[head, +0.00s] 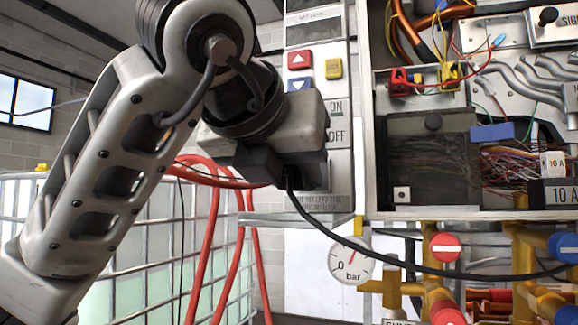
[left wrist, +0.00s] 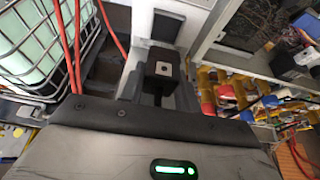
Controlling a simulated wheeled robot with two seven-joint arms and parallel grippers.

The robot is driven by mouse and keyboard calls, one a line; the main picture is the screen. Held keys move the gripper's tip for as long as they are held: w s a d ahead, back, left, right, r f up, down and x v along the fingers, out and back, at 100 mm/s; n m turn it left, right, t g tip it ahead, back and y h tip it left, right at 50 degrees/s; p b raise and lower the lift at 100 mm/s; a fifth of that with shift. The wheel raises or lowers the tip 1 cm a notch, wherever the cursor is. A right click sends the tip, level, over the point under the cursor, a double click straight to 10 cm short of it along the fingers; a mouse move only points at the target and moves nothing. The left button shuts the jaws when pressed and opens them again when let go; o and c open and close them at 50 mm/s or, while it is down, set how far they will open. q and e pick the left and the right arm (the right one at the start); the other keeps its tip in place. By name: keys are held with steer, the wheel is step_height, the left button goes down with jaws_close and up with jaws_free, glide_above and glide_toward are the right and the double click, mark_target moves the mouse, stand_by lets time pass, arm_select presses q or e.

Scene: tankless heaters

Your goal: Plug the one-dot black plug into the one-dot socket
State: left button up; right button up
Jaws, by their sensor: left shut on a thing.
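My left gripper (head: 288,168) is shut on the black plug (left wrist: 163,72), in front of the grey control panel. In the left wrist view a pale square with one dark dot shows on the plug. In the head view the fingers mostly hide the plug, and its black cable (head: 345,240) hangs from it and runs down to the right. A small white tag with one dark dot (head: 402,194) is on the open cabinet, right of the gripper. No socket opening can be made out clearly; the gripper may hide it. My right gripper is not in view.
The open cabinet (head: 368,130) holds loose wires and a 10 A block (head: 553,192). Below are a pressure gauge (head: 351,260) and yellow pipes with red valve caps (head: 445,247). Red hoses (head: 212,240) and a caged tank (head: 150,255) stand left. The control panel has arrow buttons (head: 300,60).

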arm_select(q)
steer(key=shift+w+d+r+p, duration=0.1)
steer(key=shift+w+d+p, duration=0.2)
steer(key=shift+w, duration=0.35)
steer(key=shift+w+d+p, duration=0.1)
steer(key=shift+w+p, duration=0.25)
steer(key=shift+w, duration=0.25)
steer(key=shift+w+d+p, duration=0.15)
steer(key=shift+w+p, duration=0.1)
steer(key=shift+w, duration=0.25)
steer(key=shift+w+d+p, duration=0.15)
steer(key=shift+w+p, duration=0.1)
steer(key=shift+w, duration=0.35)
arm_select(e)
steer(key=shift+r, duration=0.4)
arm_select(q)
steer(key=shift+r, duration=0.1)
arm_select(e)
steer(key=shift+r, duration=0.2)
arm_select(q)
steer(key=shift+b, duration=0.3)
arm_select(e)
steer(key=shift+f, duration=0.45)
arm_select(q)
steer(key=shift+w+d, duration=0.2)
steer(key=shift+w, duration=0.25)
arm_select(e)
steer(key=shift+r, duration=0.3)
arm_select(q)
steer(key=o, duration=1)
